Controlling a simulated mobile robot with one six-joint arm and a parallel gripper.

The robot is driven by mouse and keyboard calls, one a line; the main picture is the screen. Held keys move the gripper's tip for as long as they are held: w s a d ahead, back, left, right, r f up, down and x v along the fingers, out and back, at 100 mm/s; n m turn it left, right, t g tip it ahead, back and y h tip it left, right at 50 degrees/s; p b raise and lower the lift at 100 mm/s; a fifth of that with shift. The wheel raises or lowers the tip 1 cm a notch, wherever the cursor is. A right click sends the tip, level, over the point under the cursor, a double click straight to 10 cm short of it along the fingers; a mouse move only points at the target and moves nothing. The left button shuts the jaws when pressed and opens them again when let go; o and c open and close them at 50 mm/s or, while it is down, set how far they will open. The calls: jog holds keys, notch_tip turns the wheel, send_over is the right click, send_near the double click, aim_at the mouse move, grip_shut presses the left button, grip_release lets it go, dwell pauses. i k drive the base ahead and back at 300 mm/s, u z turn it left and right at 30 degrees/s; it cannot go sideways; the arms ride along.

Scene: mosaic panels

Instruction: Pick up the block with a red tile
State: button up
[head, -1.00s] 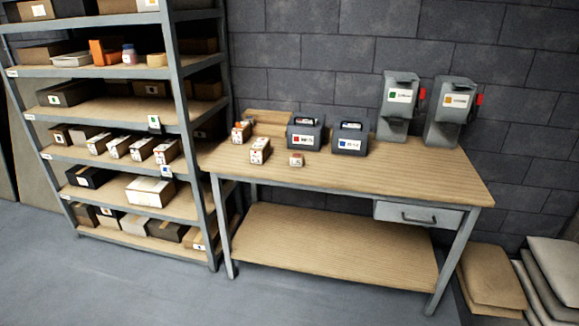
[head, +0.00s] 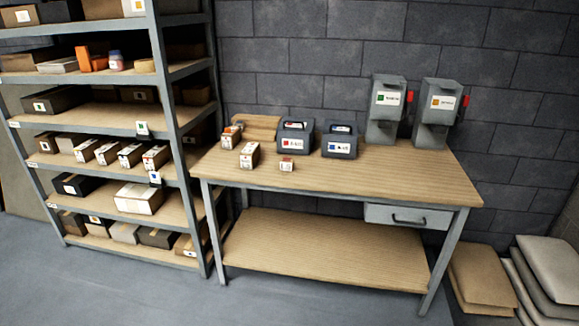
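Three small tan blocks with white and reddish labels are on the left part of the wooden workbench (head: 390,186). The left block (head: 231,137) stands near the bench's left end. The middle block (head: 249,154) is close to it, nearer the front. The smallest block (head: 287,164) lies to the right, in front of a dark grey bin with a red mark (head: 297,136). The markings are too small to tell for sure which block bears a red tile. My gripper is not in view.
A dark bin with a blue mark (head: 340,140) and two grey dispensers, one with a green mark (head: 385,110) and one with an orange mark (head: 438,115), stand behind. A loaded shelf rack (head: 165,120) is left. Sacks (head: 483,275) lie right. The floor (head: 120,295) ahead is clear.

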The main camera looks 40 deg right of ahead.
aim_at(285, 164)
jog(key=i, duration=0.9)
jog(key=u, duration=0.05)
